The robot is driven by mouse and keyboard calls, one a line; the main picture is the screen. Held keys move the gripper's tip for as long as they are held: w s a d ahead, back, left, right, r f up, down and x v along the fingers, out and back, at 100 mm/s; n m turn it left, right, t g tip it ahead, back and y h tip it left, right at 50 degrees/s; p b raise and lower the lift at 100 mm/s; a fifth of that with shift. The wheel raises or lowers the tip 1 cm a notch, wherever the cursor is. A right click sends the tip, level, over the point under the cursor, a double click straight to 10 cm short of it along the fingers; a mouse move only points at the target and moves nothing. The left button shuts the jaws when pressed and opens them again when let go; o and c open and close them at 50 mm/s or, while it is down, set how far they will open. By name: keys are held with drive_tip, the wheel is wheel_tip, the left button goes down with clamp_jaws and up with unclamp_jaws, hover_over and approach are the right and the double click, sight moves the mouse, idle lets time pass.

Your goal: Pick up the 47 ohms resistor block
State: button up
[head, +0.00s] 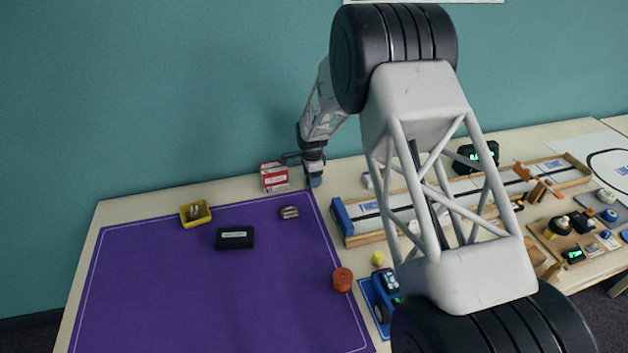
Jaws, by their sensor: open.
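No label reading 47 ohms is legible in the head view, so I cannot tell for sure which thing is the resistor block. A small grey-brown block (289,212) with darker marks lies on the purple mat near its back right corner. A black box (235,238) with a pale label lies to its left and nearer. My gripper (304,163) is open at the mat's back right corner, beyond the small block and apart from it. A small blue thing (315,182) shows just below my gripper; whether they touch is unclear.
A red and white box (274,177) stands close left of my gripper. A yellow tray (195,214) holds small items. An orange-red cylinder (342,279) stands at the right of the purple mat (190,300). A wooden-edged track (360,216) lies right. The front mat area is clear.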

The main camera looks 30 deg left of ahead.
drive_tip(key=shift+c, duration=0.2)
idle(0.4)
drive_tip(key=c, duration=1)
